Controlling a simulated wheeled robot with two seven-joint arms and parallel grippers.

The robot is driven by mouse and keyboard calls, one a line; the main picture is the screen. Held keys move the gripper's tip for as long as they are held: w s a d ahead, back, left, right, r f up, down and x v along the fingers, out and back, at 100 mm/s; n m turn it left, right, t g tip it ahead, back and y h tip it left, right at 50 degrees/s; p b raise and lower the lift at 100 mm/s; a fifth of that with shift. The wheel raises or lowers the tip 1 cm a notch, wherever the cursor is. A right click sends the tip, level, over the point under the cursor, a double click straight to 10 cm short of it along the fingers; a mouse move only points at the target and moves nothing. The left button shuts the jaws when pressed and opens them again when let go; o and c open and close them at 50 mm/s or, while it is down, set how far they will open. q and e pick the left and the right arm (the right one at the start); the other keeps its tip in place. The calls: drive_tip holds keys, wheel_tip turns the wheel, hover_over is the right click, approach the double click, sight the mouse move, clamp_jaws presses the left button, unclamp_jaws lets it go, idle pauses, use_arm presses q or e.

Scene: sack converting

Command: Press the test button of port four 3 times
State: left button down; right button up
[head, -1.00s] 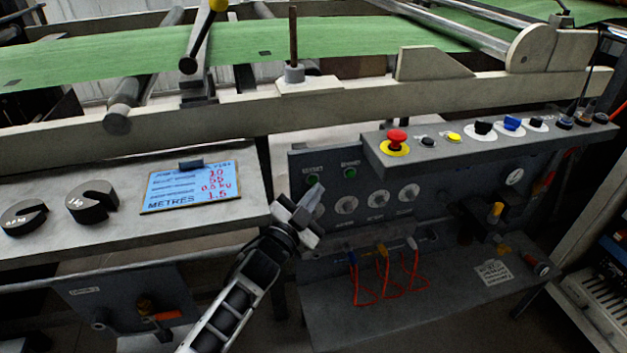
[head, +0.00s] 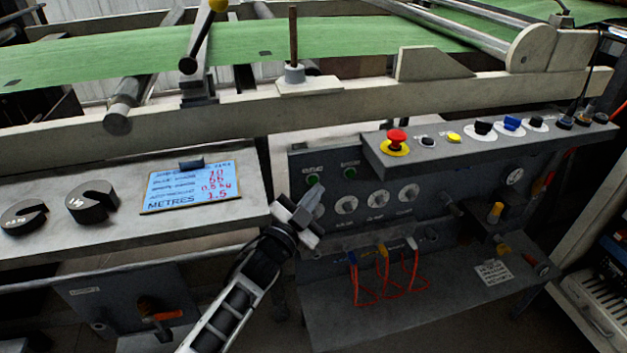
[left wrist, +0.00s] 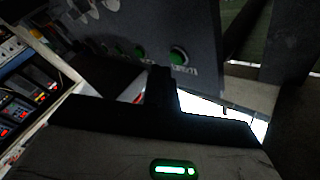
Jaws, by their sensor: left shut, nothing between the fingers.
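A dark grey upright panel (head: 325,215) stands right of the display. It has two green buttons at its upper left, the left one (head: 313,180) and the right one (head: 350,172), and a row of round white dials (head: 376,199) below. Their labels are too small to read, so I cannot tell which is port four's test button. My left gripper (head: 313,200) is shut and empty, in front of the panel's left edge just below the left green button. Contact cannot be told. In the left wrist view, green buttons (left wrist: 179,55) show beyond the dark fingers (left wrist: 160,85). My right gripper is out of view.
A ledge (head: 470,155) with a red emergency button (head: 397,138) and several knobs juts out above the panel's right part. Orange-red cables (head: 362,297) hang from plugs below the dials. A blue display (head: 190,187) and slotted weights (head: 92,203) lie on the left table.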

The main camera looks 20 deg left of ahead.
use_arm(q)
drive_tip(key=shift+w+a, duration=0.1)
drive_tip(key=shift+w, duration=0.05)
drive_tip(key=shift+w+a, duration=0.15)
drive_tip(key=shift+w, duration=0.05)
drive_tip(key=shift+w+a, duration=0.25)
drive_tip(key=shift+w, duration=0.1)
idle(0.9)
idle(0.3)
drive_tip(key=shift+s+d, duration=0.45)
drive_tip(key=shift+s, duration=0.25)
drive_tip(key=s+d+p, duration=0.1)
drive_tip(key=s, duration=0.1)
drive_tip(key=s+d+p, duration=0.1)
drive_tip(key=s+d, duration=0.1)
drive_tip(key=shift+s, duration=0.1)
